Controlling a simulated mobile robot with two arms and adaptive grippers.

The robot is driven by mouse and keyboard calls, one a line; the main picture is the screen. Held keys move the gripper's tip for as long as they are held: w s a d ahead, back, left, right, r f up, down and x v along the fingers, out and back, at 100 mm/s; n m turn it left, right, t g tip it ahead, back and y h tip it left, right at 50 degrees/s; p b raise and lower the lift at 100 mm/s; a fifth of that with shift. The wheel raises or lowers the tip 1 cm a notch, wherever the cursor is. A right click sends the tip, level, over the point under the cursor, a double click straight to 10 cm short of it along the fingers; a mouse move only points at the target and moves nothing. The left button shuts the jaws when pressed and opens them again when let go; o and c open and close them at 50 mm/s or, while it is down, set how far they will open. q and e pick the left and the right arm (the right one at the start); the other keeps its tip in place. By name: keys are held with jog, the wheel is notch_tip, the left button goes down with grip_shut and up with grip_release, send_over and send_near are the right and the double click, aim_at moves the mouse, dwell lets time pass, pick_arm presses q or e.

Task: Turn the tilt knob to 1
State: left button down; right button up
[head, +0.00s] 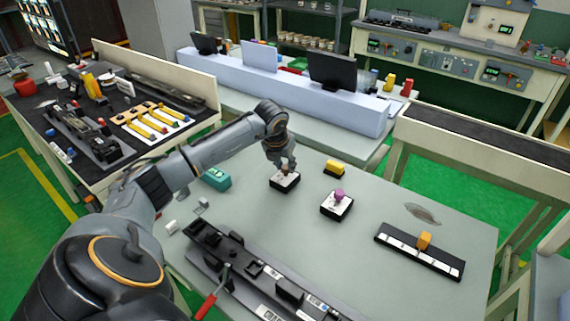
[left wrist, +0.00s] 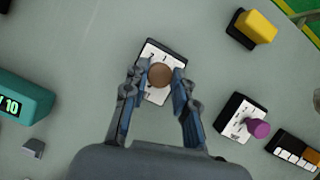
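A small dial box (head: 285,183) with a white numbered face and a brown knob stands on the grey table. In the left wrist view the brown knob (left wrist: 160,75) lies between the fingertips of my left gripper (left wrist: 159,76), with the digits 1 and 2 at the face's far edge. My left gripper (head: 286,164) points down over this dial in the head view. The fingers are close to the knob's sides; I cannot tell whether they press on it. A second dial box with a purple knob (head: 340,196) stands to the right. No readable label says which knob is tilt. My right gripper is out of view.
A teal display (left wrist: 20,97), partly cut off and showing 10, stands left of the dial. A yellow block (head: 334,167) stands behind it. A slider strip with an orange handle (head: 424,240) lies right. A long black fixture (head: 245,263) lies in front.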

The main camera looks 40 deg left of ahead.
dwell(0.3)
pick_arm(q)
jog(key=m+b, duration=0.1)
jog(key=m+h+b, duration=0.1)
jog(key=shift+a+f+m, duration=0.15)
jog(key=shift+m, duration=0.15)
jog(key=m+h+b, duration=0.1)
jog(key=m+b, duration=0.1)
jog(key=m, duration=0.1)
jog(key=shift+a+m, duration=0.1)
jog(key=shift+m, duration=0.2)
jog(key=m+h, duration=0.1)
jog(key=m, duration=0.1)
jog(key=shift+w+m, duration=0.1)
jog(key=shift+m, duration=0.3)
jog(key=m, duration=0.1)
jog(key=m+h+b, duration=0.1)
jog(key=m, duration=0.1)
jog(key=shift+a+r+m+g+h, duration=0.1)
jog(key=shift+r+m+g+h, duration=0.1)
jog(key=shift+m+g+h, duration=0.15)
jog(key=m+g, duration=0.1)
jog(key=m, duration=0.1)
jog(key=m+g+h+b, duration=0.1)
jog(key=m, duration=0.2)
jog(key=shift+w, duration=0.15)
jog(key=shift+m, duration=0.25)
jog(key=c, duration=1.1)
grip_release()
